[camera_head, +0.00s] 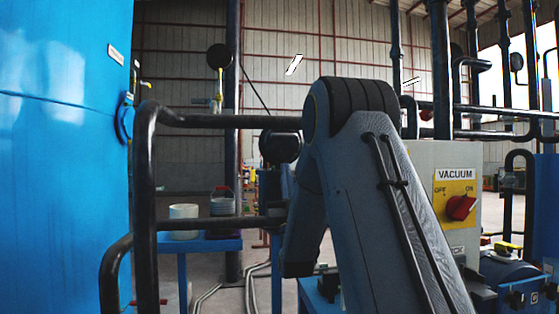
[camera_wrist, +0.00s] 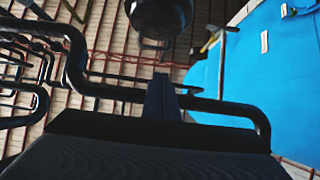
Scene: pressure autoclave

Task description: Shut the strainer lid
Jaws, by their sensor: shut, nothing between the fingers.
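No strainer lid can be made out for certain in either view. In the wrist view, a dark rounded body (camera_wrist: 158,16) with a shiny underside hangs at the top, beyond my gripper (camera_wrist: 162,84); I cannot tell whether it belongs to the strainer. My gripper's dark fingers stand together, shut and empty, with a visible gap in the picture below that body. In the head view, a black rounded fitting (camera_head: 280,147) shows just left of my arm. My arm hides what lies behind it, and my gripper is not visible there.
Black pipe rails (camera_head: 215,121) cross in front of me. A tall blue vessel (camera_head: 65,150) fills the left. A grey vacuum control box (camera_head: 445,165) with a red knob stands right. A white pot (camera_head: 184,220) and a bucket (camera_head: 222,203) stand on a blue table (camera_head: 205,244).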

